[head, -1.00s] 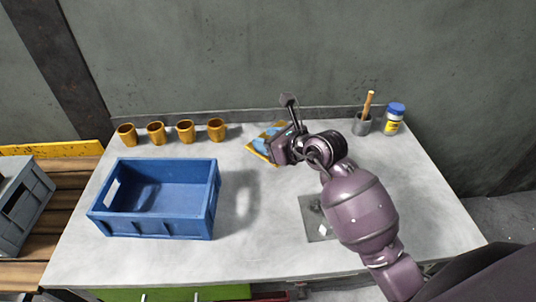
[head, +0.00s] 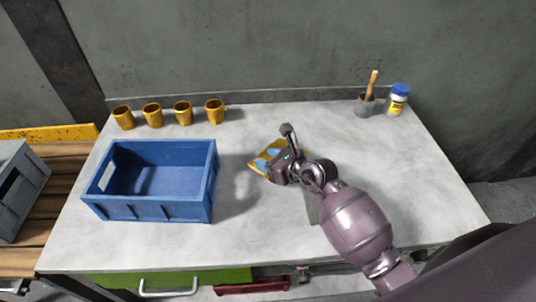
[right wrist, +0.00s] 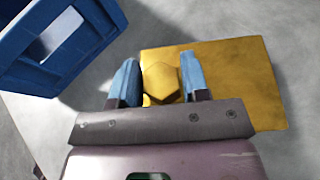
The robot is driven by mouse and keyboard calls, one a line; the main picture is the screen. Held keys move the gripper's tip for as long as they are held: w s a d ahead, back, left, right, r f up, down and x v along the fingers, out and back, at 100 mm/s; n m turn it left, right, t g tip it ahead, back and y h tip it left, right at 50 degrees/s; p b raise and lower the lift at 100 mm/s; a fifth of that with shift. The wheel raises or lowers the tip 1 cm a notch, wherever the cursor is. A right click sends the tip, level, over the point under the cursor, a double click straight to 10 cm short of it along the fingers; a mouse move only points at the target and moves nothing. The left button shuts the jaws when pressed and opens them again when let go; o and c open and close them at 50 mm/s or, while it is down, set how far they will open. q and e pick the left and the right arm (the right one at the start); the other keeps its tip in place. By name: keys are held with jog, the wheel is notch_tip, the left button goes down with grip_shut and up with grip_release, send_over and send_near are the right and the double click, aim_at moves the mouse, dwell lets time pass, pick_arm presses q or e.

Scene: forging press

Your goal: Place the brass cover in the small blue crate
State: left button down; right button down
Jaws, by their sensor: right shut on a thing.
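The brass cover (head: 254,166) is a flat yellow square plate with a raised hexagonal knob, seen clearly in the right wrist view (right wrist: 243,85). My right gripper (head: 267,157) is shut on the knob, its blue fingers (right wrist: 160,82) on either side. The cover appears held above the grey table, right of the blue crate (head: 150,210); the exact height is hard to tell. The crate stands upright and looks empty. Its corner also shows at the top left of the right wrist view (right wrist: 15,70). My left gripper is not in view.
Several brass-coloured cups (head: 183,114) stand in a row behind the crate. A grey pot with a wooden-handled tool (head: 366,105) and a blue-lidded jar (head: 398,100) stand at the back right. A grey box (head: 22,190) is on wooden slats at the left. The table middle is largely clear.

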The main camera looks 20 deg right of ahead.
jog(key=shift+f+b, duration=0.55)
jog(key=shift+f, duration=1.4)
jog(key=c, duration=0.6)
grip_release()
jog(key=shift+f, duration=0.1)
jog(key=shift+s, duration=0.15)
